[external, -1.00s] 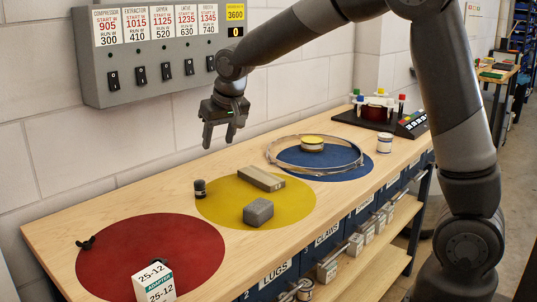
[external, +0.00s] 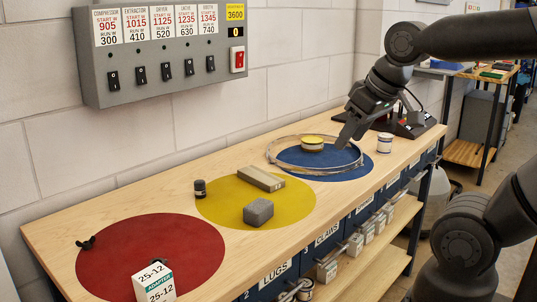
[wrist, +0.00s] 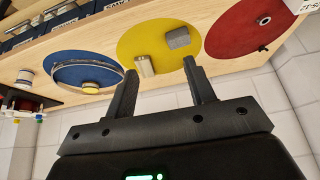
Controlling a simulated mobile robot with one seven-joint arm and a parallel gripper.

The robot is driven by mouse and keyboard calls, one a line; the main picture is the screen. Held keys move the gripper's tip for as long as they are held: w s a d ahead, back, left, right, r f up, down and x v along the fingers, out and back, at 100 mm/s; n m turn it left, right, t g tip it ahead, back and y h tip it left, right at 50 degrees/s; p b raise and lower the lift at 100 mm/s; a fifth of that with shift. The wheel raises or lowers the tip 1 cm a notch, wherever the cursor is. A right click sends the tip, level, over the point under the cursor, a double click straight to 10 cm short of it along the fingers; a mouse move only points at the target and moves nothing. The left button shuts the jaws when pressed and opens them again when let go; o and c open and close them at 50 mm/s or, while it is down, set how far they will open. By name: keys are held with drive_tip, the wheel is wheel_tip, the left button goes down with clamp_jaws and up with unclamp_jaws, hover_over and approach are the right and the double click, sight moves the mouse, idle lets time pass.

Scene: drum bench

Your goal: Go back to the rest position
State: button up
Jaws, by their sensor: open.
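My gripper (external: 348,134) is above the far part of the bench, over the right side of the blue disc (external: 292,157) as the external view shows it. Its two fingers are apart and nothing is between them. In the wrist view my gripper (wrist: 160,85) also shows open and empty, with the bench behind the fingertips. How high the fingers are above the hoop is hard to tell.
A switch box (external: 160,57) hangs on the wall.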

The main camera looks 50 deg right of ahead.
drive_tip(key=shift+s+f, duration=0.25)
drive_tip(key=shift+s, duration=0.4)
